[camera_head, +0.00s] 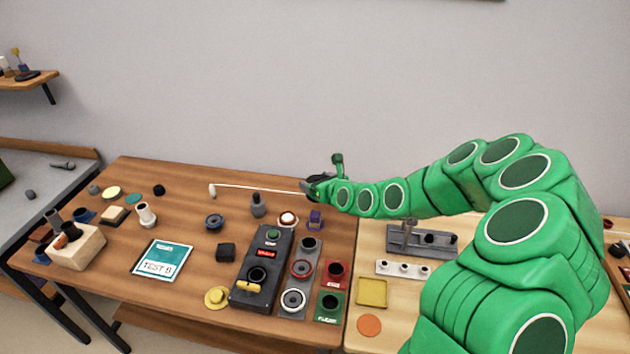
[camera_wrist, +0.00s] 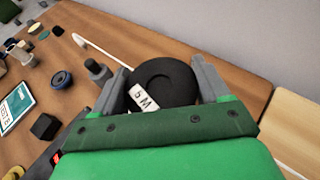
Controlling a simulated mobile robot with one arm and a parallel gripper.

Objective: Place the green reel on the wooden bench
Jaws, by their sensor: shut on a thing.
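The reel looks black in the wrist view, and I see no clearly green reel. In the head view my gripper (camera_head: 318,188) is above the back right part of the brown wooden bench (camera_head: 180,305), and the reel is hard to make out there. I cannot tell whether the reel touches the bench.
A thin white rod (camera_head: 260,187) with a ball end runs up to the gripper. A dark bottle (camera_head: 258,206), purple block (camera_head: 316,218) and black control panel (camera_head: 265,262) stand nearby. A lighter table (camera_head: 395,335) adjoins at right.

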